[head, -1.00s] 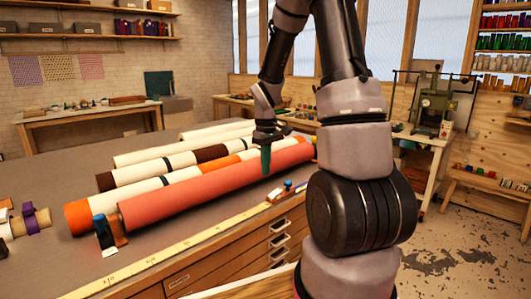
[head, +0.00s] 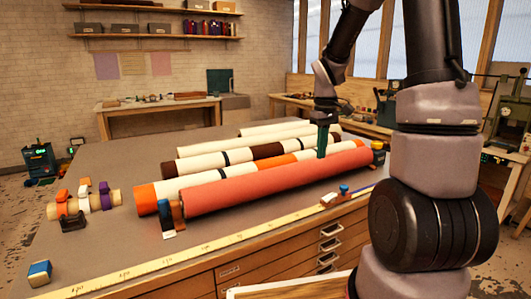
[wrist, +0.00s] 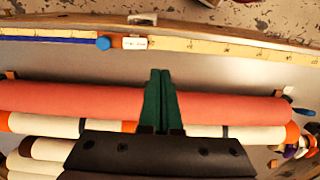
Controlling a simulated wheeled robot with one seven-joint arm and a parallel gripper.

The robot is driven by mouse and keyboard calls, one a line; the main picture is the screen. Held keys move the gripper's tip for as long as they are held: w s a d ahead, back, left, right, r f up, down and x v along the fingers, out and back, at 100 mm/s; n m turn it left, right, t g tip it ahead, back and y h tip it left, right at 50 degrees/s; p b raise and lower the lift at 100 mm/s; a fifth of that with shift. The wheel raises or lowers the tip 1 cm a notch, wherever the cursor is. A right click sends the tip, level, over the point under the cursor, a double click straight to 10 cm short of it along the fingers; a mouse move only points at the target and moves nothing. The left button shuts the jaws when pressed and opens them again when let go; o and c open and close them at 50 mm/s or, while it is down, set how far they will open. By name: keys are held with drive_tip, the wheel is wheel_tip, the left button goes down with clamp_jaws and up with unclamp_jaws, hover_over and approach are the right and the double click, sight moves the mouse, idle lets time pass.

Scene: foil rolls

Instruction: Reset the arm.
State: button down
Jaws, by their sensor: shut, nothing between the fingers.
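My gripper (head: 322,142) is shut and empty, its green fingers pointing down over the rolls on the work table. In the wrist view its closed fingertips (wrist: 160,73) show in front of the red roll (wrist: 60,98). In the head view the red roll (head: 265,180) lies nearest the table's front edge, with cream rolls banded in orange and brown behind it. I cannot tell whether the fingers touch the red roll. My arm stands at the right of the head view.
A yellow measuring tape (head: 210,244) runs along the table's front edge. A blue-topped item (head: 344,190) sits near it. Small clamps (head: 62,202) on a short roll stand at the left.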

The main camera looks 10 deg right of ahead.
drive_tip(key=s+a+r+m+t+y, duration=0.1)
drive_tip(key=s+a+r+m+t, duration=0.1)
drive_tip(key=s+r, duration=0.6)
drive_tip(key=s+a+r+m+t, duration=0.3)
drive_tip(key=s+r+m+t, duration=0.2)
drive_tip(key=s+r, duration=0.4)
drive_tip(key=shift+s+a+r+m+y, duration=0.3)
drive_tip(key=shift+a+r+m+y, duration=0.1)
drive_tip(key=shift+m, duration=0.1)
drive_tip(key=c, duration=0.6)
unclamp_jaws()
drive_tip(key=shift+s, duration=0.25)
drive_tip(key=m+g+h, duration=0.2)
drive_tip(key=m+g, duration=0.5)
drive_tip(key=m, duration=0.3)
hover_over(330, 196)
wheel_tip(330, 196, down, 24)
wheel_tip(330, 196, down, 10)
drive_tip(key=shift+r, duration=0.1)
